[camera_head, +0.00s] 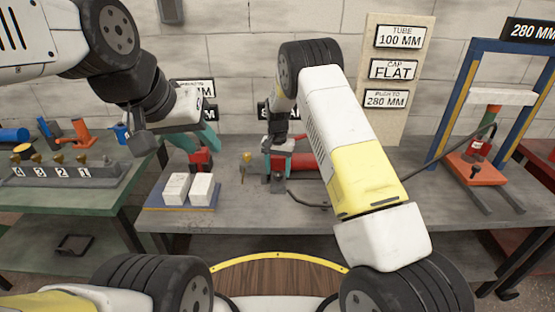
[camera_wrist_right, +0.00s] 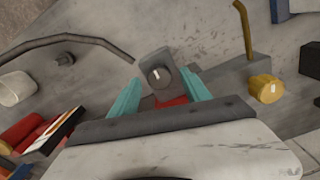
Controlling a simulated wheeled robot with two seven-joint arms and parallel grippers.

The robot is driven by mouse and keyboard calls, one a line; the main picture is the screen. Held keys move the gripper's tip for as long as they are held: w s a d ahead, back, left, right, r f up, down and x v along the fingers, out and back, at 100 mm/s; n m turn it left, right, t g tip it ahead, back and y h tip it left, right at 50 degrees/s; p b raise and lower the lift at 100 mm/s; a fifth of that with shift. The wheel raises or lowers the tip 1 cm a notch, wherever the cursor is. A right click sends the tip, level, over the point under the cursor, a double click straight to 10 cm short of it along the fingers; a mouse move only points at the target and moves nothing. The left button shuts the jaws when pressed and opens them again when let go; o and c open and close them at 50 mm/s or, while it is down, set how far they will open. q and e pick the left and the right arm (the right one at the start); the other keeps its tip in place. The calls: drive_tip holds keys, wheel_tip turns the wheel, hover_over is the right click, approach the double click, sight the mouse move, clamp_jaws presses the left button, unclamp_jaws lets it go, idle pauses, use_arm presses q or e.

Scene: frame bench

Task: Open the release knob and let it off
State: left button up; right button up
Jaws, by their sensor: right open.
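The release knob (camera_wrist_right: 160,75), a dark round knob with a white mark on a grey block, shows in the right wrist view between the teal fingertips of my right gripper (camera_wrist_right: 155,95). The fingers are apart, with gaps to the knob visible. In the head view my right gripper (camera_head: 279,158) points down over the grey block (camera_head: 277,183) on the bench; the knob is too small to make out there. My left gripper (camera_head: 194,150) hangs above white blocks (camera_head: 188,188) on a blue tray; its finger gap is unclear.
A brass-coloured fitting (camera_head: 246,157) stands just left of the block. A dark hose (camera_head: 310,203) runs from the block. A blue press frame (camera_head: 460,110) with a red jack (camera_head: 478,149) stands at right.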

drive_tip(key=shift+f, duration=0.55)
drive_tip(key=shift+c, duration=0.2)
clamp_jaws()
